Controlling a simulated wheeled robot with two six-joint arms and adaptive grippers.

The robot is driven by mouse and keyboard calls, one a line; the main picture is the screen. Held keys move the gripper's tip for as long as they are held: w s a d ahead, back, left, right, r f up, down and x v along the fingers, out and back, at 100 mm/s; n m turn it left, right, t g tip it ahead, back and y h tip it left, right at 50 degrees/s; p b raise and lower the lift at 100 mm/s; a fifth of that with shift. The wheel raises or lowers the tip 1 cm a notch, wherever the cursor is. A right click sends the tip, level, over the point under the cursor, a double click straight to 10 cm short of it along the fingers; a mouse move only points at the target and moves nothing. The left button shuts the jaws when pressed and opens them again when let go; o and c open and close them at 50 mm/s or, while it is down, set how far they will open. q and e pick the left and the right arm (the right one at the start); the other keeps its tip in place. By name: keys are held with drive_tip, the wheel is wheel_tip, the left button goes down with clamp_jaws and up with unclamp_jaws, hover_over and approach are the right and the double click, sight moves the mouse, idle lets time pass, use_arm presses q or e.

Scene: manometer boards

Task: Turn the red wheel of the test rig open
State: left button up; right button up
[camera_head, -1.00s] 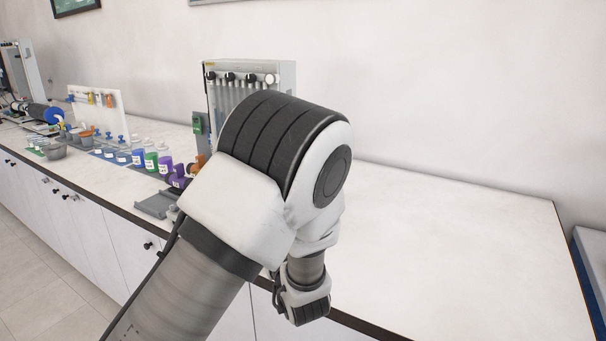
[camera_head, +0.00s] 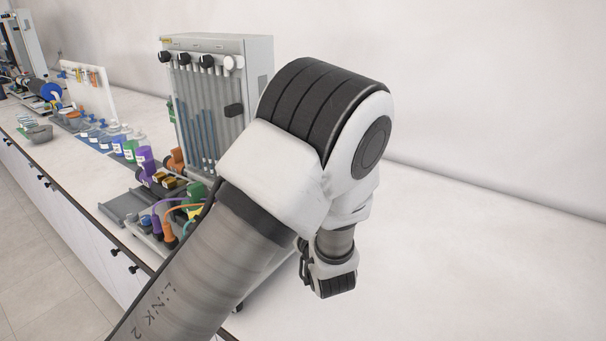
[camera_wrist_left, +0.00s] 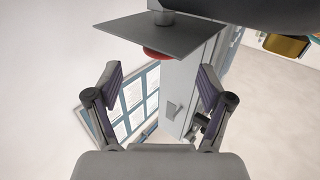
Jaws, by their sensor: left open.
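A red rounded edge (camera_wrist_left: 157,54), perhaps part of the red wheel, shows below a flat grey plate (camera_wrist_left: 160,32) in the left wrist view. The plate hides most of it. A pale upright panel (camera_wrist_left: 185,88) stands behind it. My left gripper (camera_wrist_left: 160,84) is open and empty; its fingers are apart, and the red part is beyond them toward the top of the picture. In the head view my left arm fills the middle, and its gripper is hidden. No red wheel can be made out there. My right gripper is not in view.
A manometer board (camera_head: 258,75) with tubes and knobs stands on the bench behind my arm. The bench (camera_head: 470,240) is clear on the right.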

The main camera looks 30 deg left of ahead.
use_arm(q)
drive_tip(key=shift+w+a+r, duration=0.1)
drive_tip(key=shift+w, duration=0.05)
drive_tip(key=shift+w+a+r, duration=0.1)
drive_tip(key=shift+a+r, duration=0.05)
drive_tip(key=shift+a, duration=0.1)
drive_tip(key=p+x, duration=0.2)
drive_tip(key=x, duration=0.5)
drive_tip(key=shift+s+d, duration=0.1)
drive_tip(key=shift+s, duration=0.15)
drive_tip(key=shift+c, duration=0.7)
drive_tip(key=c, duration=1)
